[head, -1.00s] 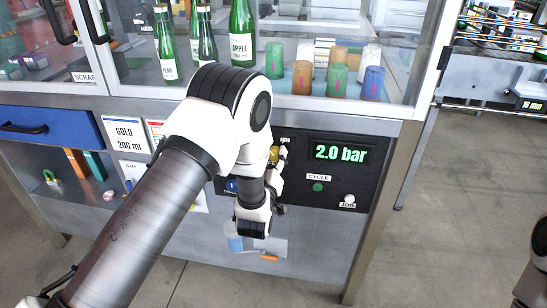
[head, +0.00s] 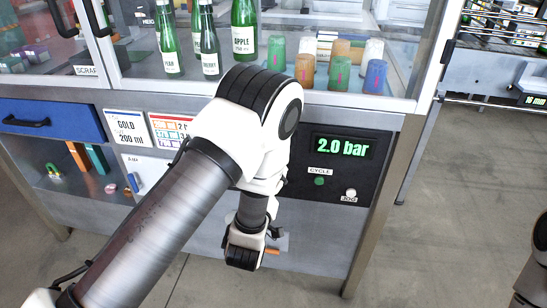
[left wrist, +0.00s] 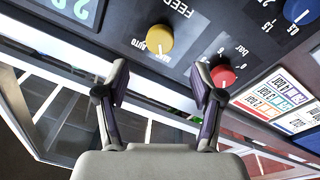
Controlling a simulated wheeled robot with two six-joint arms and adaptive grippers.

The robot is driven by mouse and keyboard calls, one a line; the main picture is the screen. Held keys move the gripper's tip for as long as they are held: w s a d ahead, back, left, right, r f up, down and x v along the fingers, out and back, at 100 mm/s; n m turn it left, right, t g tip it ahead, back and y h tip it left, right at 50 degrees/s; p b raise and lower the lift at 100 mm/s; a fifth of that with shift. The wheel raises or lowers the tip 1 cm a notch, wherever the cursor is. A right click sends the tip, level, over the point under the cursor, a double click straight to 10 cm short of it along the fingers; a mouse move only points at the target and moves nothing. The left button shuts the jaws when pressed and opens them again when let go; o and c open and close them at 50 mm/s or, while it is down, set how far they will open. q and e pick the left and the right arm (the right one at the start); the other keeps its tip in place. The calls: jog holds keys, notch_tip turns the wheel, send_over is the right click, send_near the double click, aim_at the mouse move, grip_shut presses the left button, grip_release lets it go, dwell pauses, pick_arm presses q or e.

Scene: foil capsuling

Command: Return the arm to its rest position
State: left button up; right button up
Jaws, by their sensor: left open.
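My left arm (head: 160,215) reaches in from the lower left of the head view, bent in front of the machine's lower panel. Its own links hide the left gripper there. In the left wrist view my left gripper (left wrist: 161,78) is open and empty, its two fingers apart. A yellow knob (left wrist: 159,38) is beyond the gap between the fingers, and a red knob (left wrist: 223,75) is beyond the right finger. Neither is between the pads. Part of my right arm (head: 530,280) shows at the right edge of the head view; its gripper is out of view.
The control panel shows a "2.0 bar" display (head: 341,146) above a green button (head: 319,181) and a white button (head: 351,192). Green bottles (head: 244,35) and coloured capsules (head: 337,72) stand behind the glass. A blue drawer (head: 50,118) is at left. Floor is clear at right.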

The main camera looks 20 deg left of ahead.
pick_arm(q)
jog(key=v, duration=0.3)
jog(key=shift+s, duration=0.2)
